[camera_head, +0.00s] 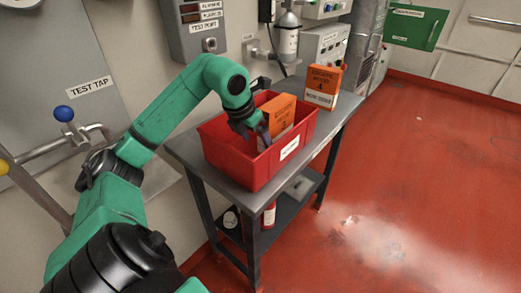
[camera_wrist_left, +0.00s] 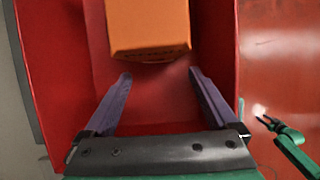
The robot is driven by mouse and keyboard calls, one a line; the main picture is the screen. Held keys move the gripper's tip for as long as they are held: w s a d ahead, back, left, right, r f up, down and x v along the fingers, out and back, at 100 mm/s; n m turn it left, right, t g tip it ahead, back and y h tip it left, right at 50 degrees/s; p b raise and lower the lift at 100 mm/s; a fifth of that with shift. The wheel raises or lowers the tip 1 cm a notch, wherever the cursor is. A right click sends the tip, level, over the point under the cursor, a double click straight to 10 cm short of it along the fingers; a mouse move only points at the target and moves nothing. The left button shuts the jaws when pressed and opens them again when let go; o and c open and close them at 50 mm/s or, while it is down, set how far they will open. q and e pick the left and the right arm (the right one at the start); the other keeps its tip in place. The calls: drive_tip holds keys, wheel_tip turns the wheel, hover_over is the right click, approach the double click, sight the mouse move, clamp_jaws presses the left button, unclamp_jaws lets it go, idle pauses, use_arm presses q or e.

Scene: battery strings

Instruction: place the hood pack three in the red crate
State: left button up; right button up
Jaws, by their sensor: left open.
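An orange pack (camera_head: 278,112) with dark print, its number too small to read surely, stands inside the red crate (camera_head: 228,162) on the grey table. The pack also shows in the left wrist view (camera_wrist_left: 148,25), inside the crate (camera_wrist_left: 45,75). My left gripper (camera_head: 258,134) reaches down into the crate beside the pack. In the left wrist view its two purple fingers (camera_wrist_left: 160,76) are spread, with nothing between them. The pack lies just beyond the fingertips. My right gripper (camera_wrist_left: 265,119) shows small at the right of that view; its jaw state is unclear.
Another orange and white pack (camera_head: 322,86), marked 4, stands on the table (camera_head: 312,139) behind the crate. Wall panels and a gas cylinder (camera_head: 288,37) stand close behind the table. A red item (camera_head: 269,215) is on the lower shelf. The red floor at right is clear.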

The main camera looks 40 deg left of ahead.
use_arm(q)
drive_tip(key=v, duration=0.6)
drive_tip(key=shift+r, duration=0.25)
drive_tip(key=shift+s, duration=0.15)
